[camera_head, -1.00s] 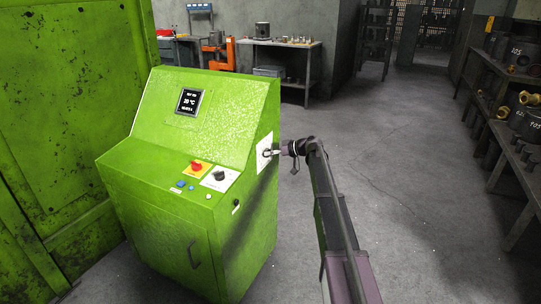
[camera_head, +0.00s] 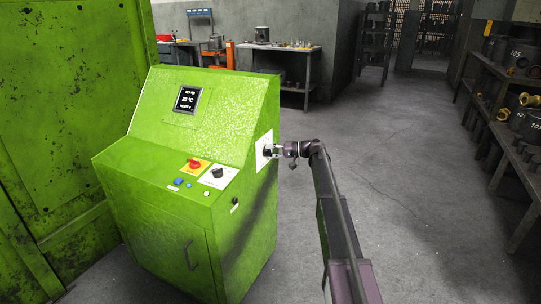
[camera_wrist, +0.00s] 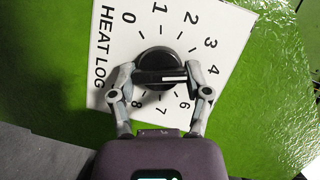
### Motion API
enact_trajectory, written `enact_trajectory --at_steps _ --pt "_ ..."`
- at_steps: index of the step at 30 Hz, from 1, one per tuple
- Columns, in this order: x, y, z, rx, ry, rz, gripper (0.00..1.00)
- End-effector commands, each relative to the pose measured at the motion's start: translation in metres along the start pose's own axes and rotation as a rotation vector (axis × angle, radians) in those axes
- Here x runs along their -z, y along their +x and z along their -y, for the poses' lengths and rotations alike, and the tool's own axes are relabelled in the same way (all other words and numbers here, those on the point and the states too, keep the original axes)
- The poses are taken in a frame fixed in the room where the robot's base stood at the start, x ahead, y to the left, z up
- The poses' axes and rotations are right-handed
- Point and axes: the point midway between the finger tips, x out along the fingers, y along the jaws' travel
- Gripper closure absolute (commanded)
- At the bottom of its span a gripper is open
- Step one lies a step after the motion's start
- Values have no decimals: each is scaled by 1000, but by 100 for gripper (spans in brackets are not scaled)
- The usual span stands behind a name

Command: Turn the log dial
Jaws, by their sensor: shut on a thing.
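The log dial (camera_wrist: 150,60) is a black round knob with a raised bar and a white pointer line. It sits on a white plate (camera_wrist: 112,38) marked HEAT LOG with numbers from 0 to 8. The pointer faces right in the wrist view, towards the stretch near 4 and just past it, where a finger covers the scale. My gripper (camera_wrist: 160,82) is shut on the dial's bar, one finger at each end. In the head view my gripper (camera_head: 278,150) reaches the plate (camera_head: 264,153) on the right side of the green console (camera_head: 160,205).
The console's sloped face has a small display (camera_head: 187,99). Its ledge carries a red button (camera_head: 195,163) and another black knob (camera_head: 217,173). A green machine wall (camera_head: 65,110) stands left. A shelf of metal parts (camera_head: 520,120) stands far right, with open floor between.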

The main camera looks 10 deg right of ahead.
Motion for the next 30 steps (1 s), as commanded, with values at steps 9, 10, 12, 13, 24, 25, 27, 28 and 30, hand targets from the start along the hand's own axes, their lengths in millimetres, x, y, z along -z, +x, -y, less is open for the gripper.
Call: enact_trajectory --at_steps 9,10,12,13,24,25,27,28,30 --pt "2 1 0 23 56 -2 85" --pt "2 1 0 23 57 -2 85" --pt "2 1 0 23 57 -3 85" --pt "2 1 0 23 57 -3 85" --pt "1 1 0 23 56 -2 3" --pt "1 0 0 23 56 -2 3" --pt "1 0 0 23 56 -2 3" --pt "1 0 0 23 56 -1 3" --pt "1 0 0 23 56 -1 3"
